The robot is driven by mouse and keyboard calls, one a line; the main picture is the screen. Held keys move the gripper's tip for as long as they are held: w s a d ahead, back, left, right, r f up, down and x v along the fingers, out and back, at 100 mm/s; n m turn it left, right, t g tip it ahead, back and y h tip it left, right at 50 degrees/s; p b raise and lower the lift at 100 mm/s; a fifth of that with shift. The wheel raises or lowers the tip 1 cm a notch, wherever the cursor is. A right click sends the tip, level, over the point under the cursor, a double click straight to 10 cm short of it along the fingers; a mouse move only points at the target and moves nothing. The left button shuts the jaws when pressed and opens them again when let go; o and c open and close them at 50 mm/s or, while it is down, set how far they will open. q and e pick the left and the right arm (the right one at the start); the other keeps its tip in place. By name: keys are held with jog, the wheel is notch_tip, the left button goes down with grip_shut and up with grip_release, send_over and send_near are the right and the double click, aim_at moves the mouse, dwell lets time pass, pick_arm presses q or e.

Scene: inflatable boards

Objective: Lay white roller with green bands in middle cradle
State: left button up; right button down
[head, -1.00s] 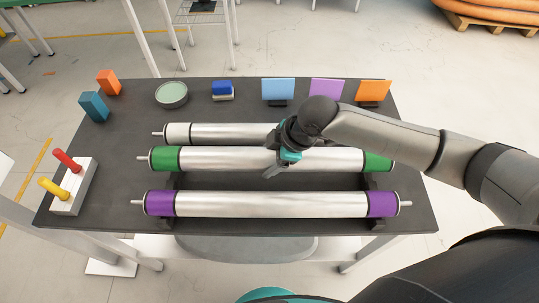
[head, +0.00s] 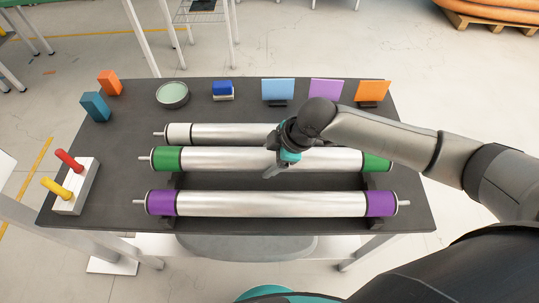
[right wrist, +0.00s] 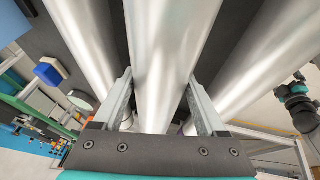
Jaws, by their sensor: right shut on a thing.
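The white roller with green bands (head: 230,159) lies crosswise between two other rollers, in line with the middle place of the rack. My right gripper (head: 282,165) is shut around its bare silver middle. In the right wrist view the two fingers (right wrist: 160,80) straddle this roller (right wrist: 165,40), one on each side. The cradle (head: 174,180) under it is mostly hidden, so I cannot tell whether the roller rests on it. My left gripper is outside the head view. A dark part with teal at the right of the wrist view (right wrist: 298,100) may be it, too small to read.
A purple-banded roller (head: 270,204) lies in front and a white-banded roller (head: 220,133) behind, both close to the held one. Along the table's back stand a round dish (head: 172,95), blue block (head: 222,90) and coloured panels (head: 326,91). A peg block (head: 78,188) stands left.

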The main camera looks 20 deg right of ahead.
aim_at(270, 166)
jog(key=shift+w+f+b, duration=0.1)
jog(key=shift+f+b, duration=0.45)
jog(key=shift+f, duration=0.9)
dwell(0.4)
jog(key=shift+c, duration=1)
grip_release()
jog(key=shift+o, duration=1)
jog(key=shift+s+f, duration=0.2)
jog(key=p+v, duration=0.3)
jog(key=v, duration=1.2)
jog(key=shift+r, duration=0.25)
